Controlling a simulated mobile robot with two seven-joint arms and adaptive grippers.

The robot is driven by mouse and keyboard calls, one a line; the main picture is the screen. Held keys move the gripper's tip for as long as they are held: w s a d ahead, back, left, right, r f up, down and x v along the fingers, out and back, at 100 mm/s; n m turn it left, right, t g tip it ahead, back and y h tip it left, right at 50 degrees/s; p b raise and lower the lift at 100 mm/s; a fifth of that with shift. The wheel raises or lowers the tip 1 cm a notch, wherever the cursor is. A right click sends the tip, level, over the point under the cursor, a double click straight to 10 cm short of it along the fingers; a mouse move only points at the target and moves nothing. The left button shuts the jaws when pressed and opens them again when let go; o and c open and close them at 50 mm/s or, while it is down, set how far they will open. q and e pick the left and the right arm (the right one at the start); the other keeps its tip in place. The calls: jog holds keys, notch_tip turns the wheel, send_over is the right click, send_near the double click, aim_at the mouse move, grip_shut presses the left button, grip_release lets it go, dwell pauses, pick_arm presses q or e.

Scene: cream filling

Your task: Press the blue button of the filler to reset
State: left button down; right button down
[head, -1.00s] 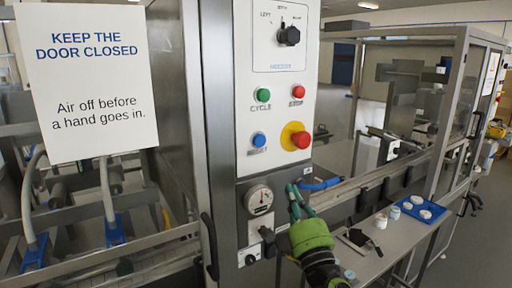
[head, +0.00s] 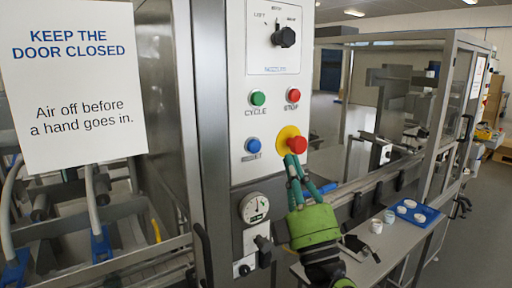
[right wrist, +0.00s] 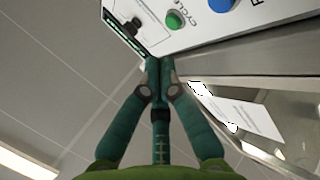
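The blue button (head: 253,146), labelled reset, sits at the lower left of the filler's white control panel (head: 271,110). It also shows at the top edge of the right wrist view (right wrist: 219,4). My right gripper (head: 292,158) points up at the panel's lower right, its tips just below the red knob on a yellow base (head: 293,141), right of and a little lower than the blue button. Its green fingers meet at the tips in the right wrist view (right wrist: 158,62), with nothing seen between them. Contact with the panel cannot be told. My left gripper is not in view.
A green cycle button (head: 258,98) and a red stop button (head: 293,95) sit above, under a black selector knob (head: 284,37). A blue tray (head: 433,213) with white jars stands on a bench at right.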

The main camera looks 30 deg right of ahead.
aim_at(254, 146)
jog(key=shift+w+a+b, duration=0.15)
jog(key=shift+w+a, duration=0.05)
jog(key=shift+w, duration=1.75)
jog(key=shift+w+a+b, duration=0.15)
jog(key=shift+w, duration=1.8)
jog(key=shift+w, duration=0.45)
jog(key=shift+w+b, duration=0.45)
jog(key=shift+s, duration=0.9)
